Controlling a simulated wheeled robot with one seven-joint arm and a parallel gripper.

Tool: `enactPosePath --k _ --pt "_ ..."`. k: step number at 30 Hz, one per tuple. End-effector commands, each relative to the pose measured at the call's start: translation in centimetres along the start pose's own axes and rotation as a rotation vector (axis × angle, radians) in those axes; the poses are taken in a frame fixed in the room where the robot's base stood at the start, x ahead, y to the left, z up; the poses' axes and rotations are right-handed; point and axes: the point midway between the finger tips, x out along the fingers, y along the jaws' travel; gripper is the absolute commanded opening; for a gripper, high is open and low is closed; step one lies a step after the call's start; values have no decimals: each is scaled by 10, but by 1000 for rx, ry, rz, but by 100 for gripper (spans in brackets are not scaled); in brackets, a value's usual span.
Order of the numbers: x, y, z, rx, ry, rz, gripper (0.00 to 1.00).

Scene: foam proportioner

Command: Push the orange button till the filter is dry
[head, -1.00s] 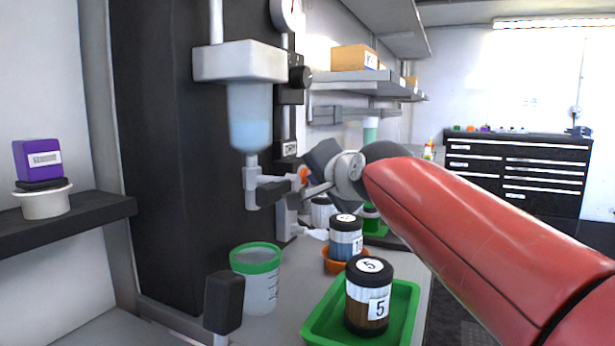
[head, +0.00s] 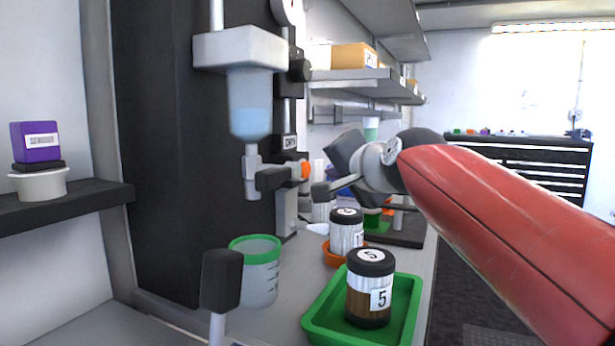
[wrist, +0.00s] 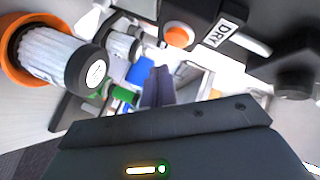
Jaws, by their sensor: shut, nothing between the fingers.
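The orange button (head: 305,171) sits on the right end of a dark valve block under the filter, and it also shows in the wrist view (wrist: 178,36) beside a "DRY" label. The filter (head: 250,112) is a clear bowl under a white head, with light blue liquid in its lower part. My gripper (head: 320,191) is shut and empty, just right of and slightly below the button, with a small gap between them. In the wrist view its dark fingers (wrist: 157,85) are together and point below the button.
A beaker with a green rim (head: 258,270) stands under the filter. A jar labelled 5 (head: 370,290) stands in a green tray (head: 318,322), with another jar (head: 346,232) in an orange dish behind it. A dark-handled lever (head: 221,279) stands in front.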

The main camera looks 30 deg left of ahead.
Motion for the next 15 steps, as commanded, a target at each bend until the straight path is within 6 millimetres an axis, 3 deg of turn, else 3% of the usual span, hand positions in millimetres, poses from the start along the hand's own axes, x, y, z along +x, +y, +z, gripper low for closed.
enactPosePath --k 6,15 --pt "-15 14 -10 0 2 0 0" --pt "-21 16 -15 -1 -1 -1 0"
